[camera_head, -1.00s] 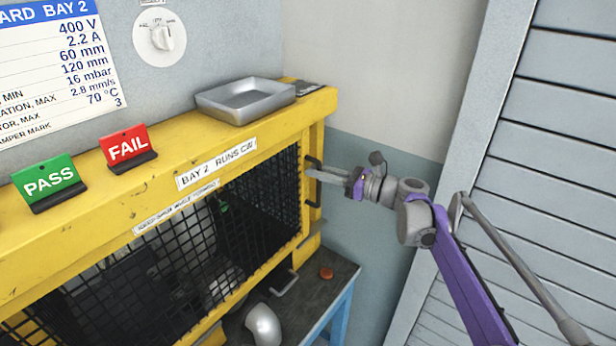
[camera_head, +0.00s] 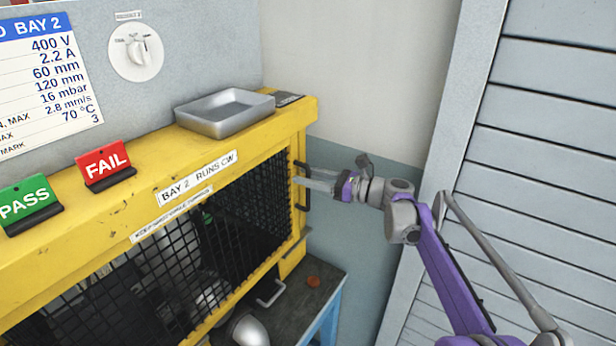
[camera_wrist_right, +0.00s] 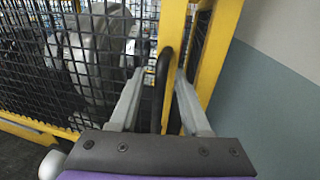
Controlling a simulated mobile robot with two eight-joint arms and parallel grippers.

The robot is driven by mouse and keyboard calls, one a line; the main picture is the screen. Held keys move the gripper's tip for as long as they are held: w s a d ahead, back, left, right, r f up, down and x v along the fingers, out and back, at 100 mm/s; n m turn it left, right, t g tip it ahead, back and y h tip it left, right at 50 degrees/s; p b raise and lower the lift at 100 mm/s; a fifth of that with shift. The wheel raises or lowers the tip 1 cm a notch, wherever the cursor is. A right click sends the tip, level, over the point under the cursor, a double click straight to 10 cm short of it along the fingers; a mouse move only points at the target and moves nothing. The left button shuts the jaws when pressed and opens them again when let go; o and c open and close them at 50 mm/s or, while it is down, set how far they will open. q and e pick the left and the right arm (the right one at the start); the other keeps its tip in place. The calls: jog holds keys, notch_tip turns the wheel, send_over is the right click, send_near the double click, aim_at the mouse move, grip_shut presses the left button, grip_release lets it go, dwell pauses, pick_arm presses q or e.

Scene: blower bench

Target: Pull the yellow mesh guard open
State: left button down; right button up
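The mesh guard (camera_head: 262,205) is a dark grid in a yellow frame on the front of the yellow bay. Its black upright handle (camera_head: 302,186) is at the right end. My right gripper (camera_head: 310,180) reaches in from the right at the handle. In the right wrist view, the handle (camera_wrist_right: 161,90) stands between the two spread fingers (camera_wrist_right: 160,95), with a gap visible on each side. I cannot tell whether the guard is slightly ajar. My left gripper is out of view.
A metal tray (camera_head: 225,112) and the PASS (camera_head: 27,203) and FAIL (camera_head: 104,165) signs stand on the bay's top. A slatted panel (camera_head: 540,150) stands right of my arm.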

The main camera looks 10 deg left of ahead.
notch_tip(320, 180, up, 10)
jog(key=shift+p, duration=0.4)
dwell(0.3)
